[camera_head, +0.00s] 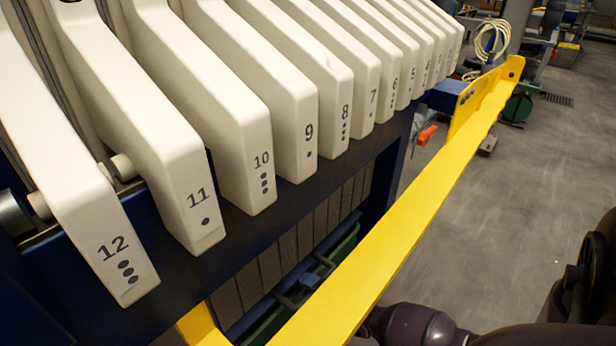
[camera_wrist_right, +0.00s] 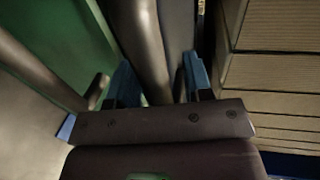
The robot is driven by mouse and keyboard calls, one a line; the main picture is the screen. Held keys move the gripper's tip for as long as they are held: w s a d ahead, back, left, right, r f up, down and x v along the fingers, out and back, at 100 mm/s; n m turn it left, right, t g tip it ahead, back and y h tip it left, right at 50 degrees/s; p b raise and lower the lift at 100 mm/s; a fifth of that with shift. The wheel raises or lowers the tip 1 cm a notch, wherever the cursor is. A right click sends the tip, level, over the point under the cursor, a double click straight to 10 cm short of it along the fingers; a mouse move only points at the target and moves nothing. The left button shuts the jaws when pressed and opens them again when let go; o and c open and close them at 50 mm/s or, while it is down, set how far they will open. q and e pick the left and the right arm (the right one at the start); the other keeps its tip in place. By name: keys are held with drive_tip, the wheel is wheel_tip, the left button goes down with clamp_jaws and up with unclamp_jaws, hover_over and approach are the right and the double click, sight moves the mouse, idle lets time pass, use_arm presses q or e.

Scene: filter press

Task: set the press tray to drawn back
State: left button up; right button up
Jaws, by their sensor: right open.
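The press tray shows as a green-edged strip (camera_head: 346,246) low under the press, partly hidden by the yellow beam. Short grey bars (camera_head: 324,261) stand out along it. In the right wrist view a green panel (camera_wrist_right: 50,45), which looks like the tray, lies at left. My right gripper (camera_wrist_right: 159,82) is open, with its blue fingertips on either side of a grey bar (camera_wrist_right: 146,45); I cannot tell whether they touch it. My left gripper is not in view.
A long yellow beam (camera_head: 405,225) runs diagonally in front of the press. White numbered plate handles (camera_head: 240,140) stand in a row above. Ribbed plates (camera_wrist_right: 270,65) are close at right in the wrist view. The grey floor (camera_head: 520,200) at right is largely open.

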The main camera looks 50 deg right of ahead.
drive_tip(key=shift+w, duration=0.1)
clamp_jaws()
drive_tip(key=shift+a, duration=0.15)
